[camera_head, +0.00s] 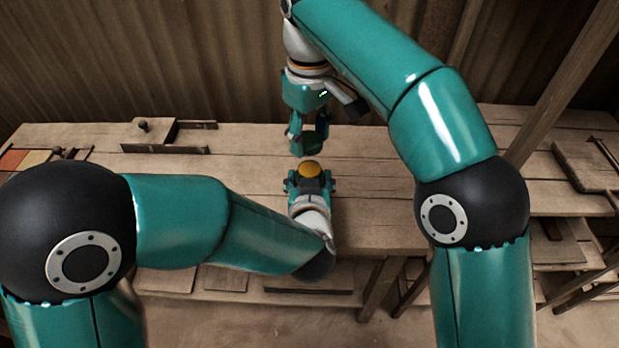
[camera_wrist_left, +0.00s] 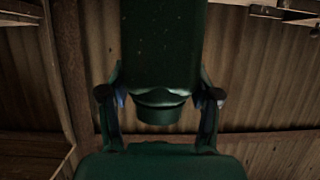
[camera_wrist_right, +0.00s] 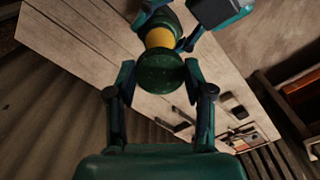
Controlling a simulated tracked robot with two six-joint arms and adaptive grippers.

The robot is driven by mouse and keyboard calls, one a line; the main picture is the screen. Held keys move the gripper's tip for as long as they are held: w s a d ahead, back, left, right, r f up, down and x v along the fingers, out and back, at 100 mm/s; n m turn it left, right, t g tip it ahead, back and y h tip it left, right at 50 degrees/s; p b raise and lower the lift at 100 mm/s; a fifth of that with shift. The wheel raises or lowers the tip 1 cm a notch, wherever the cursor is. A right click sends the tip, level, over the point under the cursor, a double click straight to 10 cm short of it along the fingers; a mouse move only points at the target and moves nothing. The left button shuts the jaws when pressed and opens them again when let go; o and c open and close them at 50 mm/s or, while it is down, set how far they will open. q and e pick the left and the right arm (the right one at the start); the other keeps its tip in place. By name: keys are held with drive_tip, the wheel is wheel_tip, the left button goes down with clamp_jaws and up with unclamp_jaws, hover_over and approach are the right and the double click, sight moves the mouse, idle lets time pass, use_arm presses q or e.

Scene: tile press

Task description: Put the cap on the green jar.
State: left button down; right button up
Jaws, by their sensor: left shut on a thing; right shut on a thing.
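The green jar (camera_wrist_left: 160,45) is dark and speckled in the left wrist view, its body large at the top. In the head view, its yellow-orange top (camera_head: 311,170) faces up and the body is mostly hidden. My left gripper (camera_head: 311,184) is shut on the jar. My right gripper (camera_head: 311,147) points down from above, shut on the dark green round cap (camera_wrist_right: 160,72). In the head view the cap (camera_head: 314,146) shows just beyond and above the jar's top, with a small gap between. In the right wrist view the cap partly covers the yellow part.
Both grippers are over the wooden table (camera_head: 245,150). A wooden fixture with a knob (camera_head: 150,135) stands at the back left, near coloured tiles (camera_head: 25,160). A wooden frame (camera_head: 585,180) stands at the right, and the corrugated wall (camera_head: 150,60) is behind.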

sight(311, 170)
drive_tip(key=shift+f, duration=0.1)
drive_tip(key=shift+f, duration=1.9)
drive_tip(key=shift+s+d+r, duration=0.1)
drive_tip(key=shift+s+d, duration=0.05)
drive_tip(key=shift+f, duration=0.9)
drive_tip(key=shift+f, duration=0.6)
